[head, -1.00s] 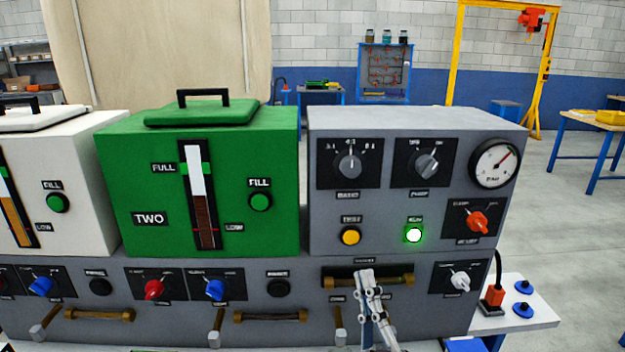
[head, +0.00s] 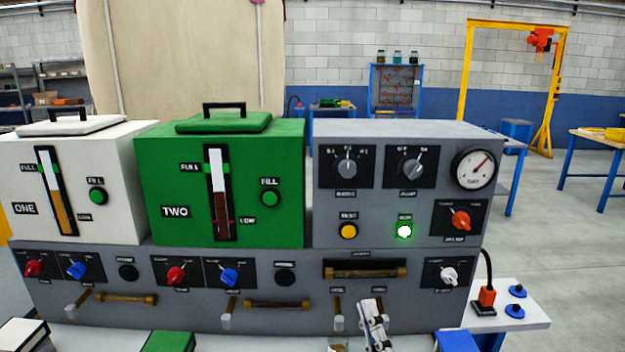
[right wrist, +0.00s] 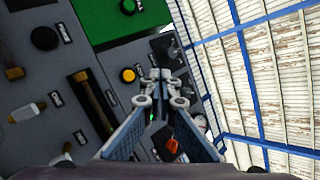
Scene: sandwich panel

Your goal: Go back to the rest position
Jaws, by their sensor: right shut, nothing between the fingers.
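My right gripper (head: 374,318) is in the head view at the bottom, right of centre, in front of the lower part of the grey panel (head: 420,300). It is shut and empty, with its fingertips below the brass-ended bar (head: 365,272) under the grey control box. In the right wrist view my right gripper (right wrist: 160,78) has its fingertips together, with the tilted panel and its yellow button (right wrist: 127,75) behind. My left gripper does not show in the head view.
A white tank (head: 110,170) and a green tank (head: 285,165) stand on the panel. A green button (head: 404,231) is lit. Along the front edge are a green block (head: 170,340) and a blue block (head: 458,341). A side table (head: 535,318) holds a plug and blue knobs. Floor at right is open.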

